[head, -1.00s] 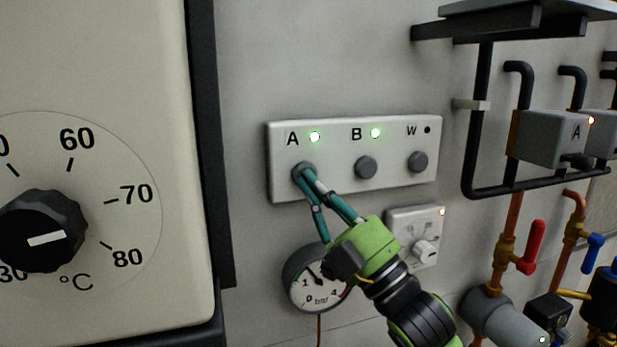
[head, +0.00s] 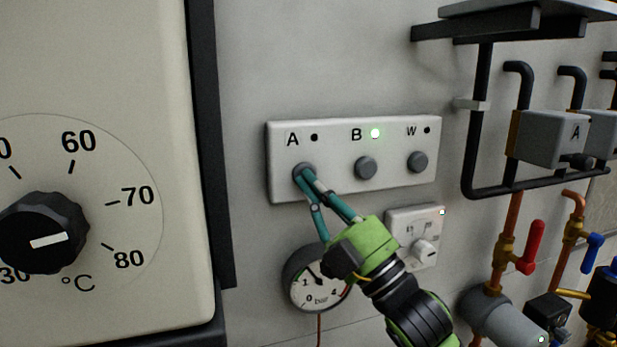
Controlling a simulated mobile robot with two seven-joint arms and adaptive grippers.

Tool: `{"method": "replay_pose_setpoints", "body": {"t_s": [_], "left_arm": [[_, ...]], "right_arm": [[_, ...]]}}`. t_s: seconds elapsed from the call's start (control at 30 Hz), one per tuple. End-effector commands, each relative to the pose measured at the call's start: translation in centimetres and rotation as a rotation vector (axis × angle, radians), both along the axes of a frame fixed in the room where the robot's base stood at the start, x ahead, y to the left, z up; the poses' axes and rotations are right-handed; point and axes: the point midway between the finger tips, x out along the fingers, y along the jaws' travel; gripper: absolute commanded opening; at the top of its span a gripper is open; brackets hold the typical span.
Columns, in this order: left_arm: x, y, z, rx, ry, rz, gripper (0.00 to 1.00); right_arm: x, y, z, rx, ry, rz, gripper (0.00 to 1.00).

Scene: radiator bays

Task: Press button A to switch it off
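The white button panel (head: 335,190) is on the grey wall, with buttons under the letters A, B and W. Button A (head: 301,169) is a round grey knob, partly covered by my fingertips. The lamp beside A (head: 314,137) is dark. The lamp beside B (head: 375,133) is lit green, and the lamp beside W (head: 427,130) is dark. My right gripper (head: 306,178) comes from below right, with its fingertips together at button A, seemingly touching it. It holds nothing. My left gripper is not in view.
A large dial (head: 40,232) on a cream casing fills the left. A pressure gauge (head: 316,281) and a small thermostat (head: 414,238) are below the panel, close to my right gripper. Pipes, a red lever (head: 532,247) and a grey box (head: 550,140) stand at right.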

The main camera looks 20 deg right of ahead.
Motion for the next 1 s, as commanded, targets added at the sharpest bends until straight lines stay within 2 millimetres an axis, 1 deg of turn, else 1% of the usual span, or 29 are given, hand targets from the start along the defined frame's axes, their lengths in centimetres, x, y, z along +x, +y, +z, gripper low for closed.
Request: {"method": "replay_pose_setpoints", "body": {"t_s": [0.37, 0.67, 0.8, 1.0], "left_arm": [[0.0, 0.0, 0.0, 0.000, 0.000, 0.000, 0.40], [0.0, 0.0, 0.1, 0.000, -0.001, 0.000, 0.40], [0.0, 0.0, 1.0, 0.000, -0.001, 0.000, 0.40], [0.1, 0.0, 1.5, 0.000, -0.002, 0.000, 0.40]], "right_arm": [[-0.5, 0.0, -0.1, -0.001, 0.003, -0.001, 0.00], [-3.4, -0.1, -0.1, -0.001, 0.002, 0.001, 0.00], [-4.8, -0.1, 0.0, 0.001, 0.004, 0.002, 0.00], [-6.1, -0.2, 0.0, 0.000, 0.002, 0.000, 0.00]]}}
